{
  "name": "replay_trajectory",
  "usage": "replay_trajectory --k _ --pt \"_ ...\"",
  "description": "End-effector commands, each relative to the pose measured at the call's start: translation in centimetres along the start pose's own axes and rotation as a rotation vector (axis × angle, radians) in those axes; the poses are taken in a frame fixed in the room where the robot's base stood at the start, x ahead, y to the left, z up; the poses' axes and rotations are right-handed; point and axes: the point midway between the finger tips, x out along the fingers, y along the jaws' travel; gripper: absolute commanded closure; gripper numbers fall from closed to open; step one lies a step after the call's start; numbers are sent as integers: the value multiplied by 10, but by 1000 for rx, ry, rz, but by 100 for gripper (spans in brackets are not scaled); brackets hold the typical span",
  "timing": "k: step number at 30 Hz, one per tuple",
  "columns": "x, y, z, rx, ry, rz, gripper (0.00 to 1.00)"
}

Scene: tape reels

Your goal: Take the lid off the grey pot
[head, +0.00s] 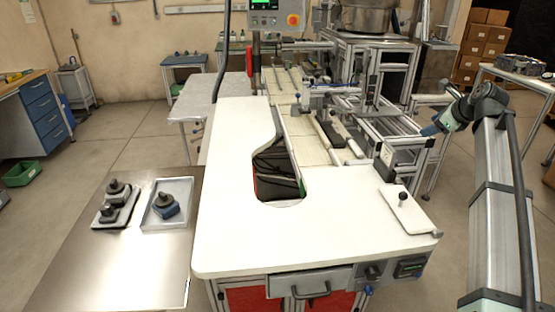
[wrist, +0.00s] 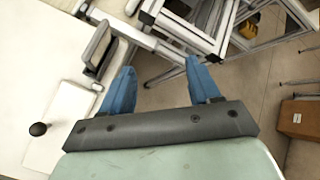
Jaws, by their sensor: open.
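On the metal table at the left of the head view, a dark grey pot-like piece with a knobbed top (head: 116,191) stands in a light tray, with a second knobbed dark piece (head: 108,212) in front of it. A blue-grey pot-like piece with a dark knobbed top (head: 166,206) stands in the tray to their right. I cannot tell which of these is the grey pot, or where lid meets pot. My gripper (wrist: 158,72) is open with nothing between its blue fingers. It is at the right side of the head view (head: 432,129), far from these pieces.
The white worktop (head: 235,225) with a cutout lies between my gripper and the metal table (head: 120,265). A white plate with a black knob (head: 410,215) lies on its right part. Machine framing (head: 395,75) stands close by my gripper.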

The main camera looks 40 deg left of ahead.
Motion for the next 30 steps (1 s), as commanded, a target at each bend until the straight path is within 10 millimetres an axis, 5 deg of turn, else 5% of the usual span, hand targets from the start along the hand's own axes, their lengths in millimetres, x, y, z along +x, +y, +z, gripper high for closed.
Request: replay_trajectory --k 3,14,30 --pt "21 22 54 -27 -13 59 38" --pt "85 129 199 -148 -13 265 38" --pt "128 345 396 -361 28 544 38"
